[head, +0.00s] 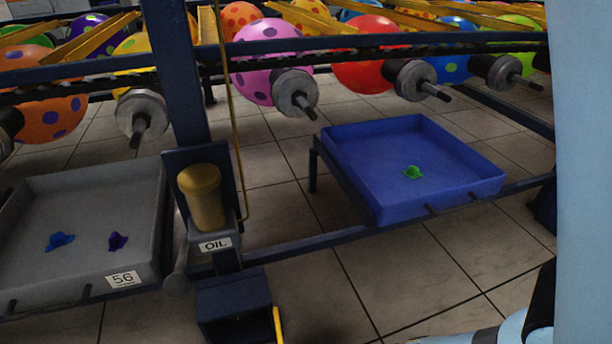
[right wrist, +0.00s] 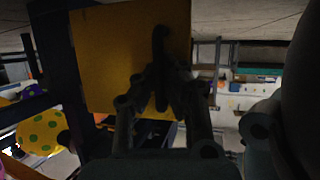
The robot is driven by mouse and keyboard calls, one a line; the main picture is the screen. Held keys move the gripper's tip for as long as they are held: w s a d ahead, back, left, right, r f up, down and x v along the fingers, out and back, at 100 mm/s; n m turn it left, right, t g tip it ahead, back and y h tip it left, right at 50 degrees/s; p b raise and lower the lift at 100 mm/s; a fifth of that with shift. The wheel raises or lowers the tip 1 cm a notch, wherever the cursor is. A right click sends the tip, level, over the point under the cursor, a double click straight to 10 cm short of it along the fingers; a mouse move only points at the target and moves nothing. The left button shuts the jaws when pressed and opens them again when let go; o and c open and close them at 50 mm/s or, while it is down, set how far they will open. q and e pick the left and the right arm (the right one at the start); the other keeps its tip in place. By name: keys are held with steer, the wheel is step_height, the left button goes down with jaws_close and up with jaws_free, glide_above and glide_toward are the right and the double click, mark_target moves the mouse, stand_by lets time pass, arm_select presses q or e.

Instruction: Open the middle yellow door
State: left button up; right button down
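A yellow door panel (right wrist: 105,50) fills the upper middle of the right wrist view, its face close to my right gripper. A dark upright handle (right wrist: 160,42) stands out against it. My right gripper (right wrist: 161,74) has its two fingers drawn together around the handle's lower part. The fingers and handle are all dark, so the exact contact is hard to see. Whether this is the middle door cannot be told, as no other yellow door shows. The door is not seen in the head view. My left gripper is in neither view.
In the head view, a grey tray (head: 84,190) and a blue tray (head: 345,150) hold small balloons. An oil cup (head: 203,196) sits on the post between them. Printed balloons (head: 270,62) and metal rollers (head: 295,92) line the machine above.

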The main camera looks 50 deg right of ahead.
steer(key=shift+d, duration=0.1)
steer(key=c, duration=1.4)
jaws_free()
steer(key=shift+s, duration=0.1)
steer(key=v, duration=1.1)
steer(key=shift+s+d+r, duration=0.2)
steer(key=shift+r, duration=0.1)
